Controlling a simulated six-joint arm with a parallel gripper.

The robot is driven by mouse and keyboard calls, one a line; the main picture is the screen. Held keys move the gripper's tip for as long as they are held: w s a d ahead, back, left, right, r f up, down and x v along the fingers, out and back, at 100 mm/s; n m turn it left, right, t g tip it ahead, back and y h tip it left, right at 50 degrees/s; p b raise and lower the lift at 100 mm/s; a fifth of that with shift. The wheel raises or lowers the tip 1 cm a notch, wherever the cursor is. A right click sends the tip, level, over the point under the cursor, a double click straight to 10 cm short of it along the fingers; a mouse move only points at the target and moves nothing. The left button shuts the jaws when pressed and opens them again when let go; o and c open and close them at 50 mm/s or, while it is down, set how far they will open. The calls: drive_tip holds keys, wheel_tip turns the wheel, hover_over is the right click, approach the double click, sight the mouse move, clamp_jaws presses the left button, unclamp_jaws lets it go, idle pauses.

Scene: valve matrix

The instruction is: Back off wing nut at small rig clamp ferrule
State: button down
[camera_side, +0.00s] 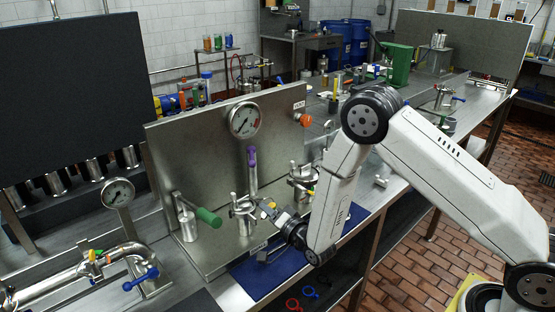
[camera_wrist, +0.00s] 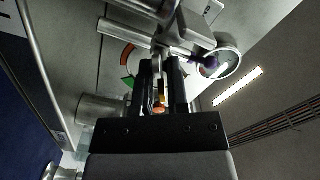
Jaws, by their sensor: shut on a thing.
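The rig's steel clamp ferrule (camera_side: 242,214) stands upright on the steel base plate, in front of the upright panel, below a purple-handled valve (camera_side: 252,158). My gripper (camera_side: 264,207) reaches in from the right, level with the clamp's side. In the wrist view my gripper (camera_wrist: 161,72) has its two dark fingers close together around a narrow metal piece (camera_wrist: 157,62), which appears to be the wing nut. The fingers hide most of it, and its thread cannot be made out. Steel tubing (camera_wrist: 130,32) crosses just beyond the fingertips.
A round gauge (camera_side: 245,119) sits on the steel panel (camera_side: 185,150). A green-handled valve (camera_side: 208,217) stands left of the clamp, and another steel clamp fitting (camera_side: 302,182) stands to the right behind my wrist. A blue mat (camera_side: 262,279) lies in front, mostly clear.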

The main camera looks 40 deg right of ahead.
drive_tip(key=shift+n, duration=0.4)
drive_tip(key=n, duration=0.3)
drive_tip(key=shift+n, duration=2.2)
drive_tip(key=c, duration=0.7)
unclamp_jaws()
drive_tip(key=shift+c, duration=0.2)
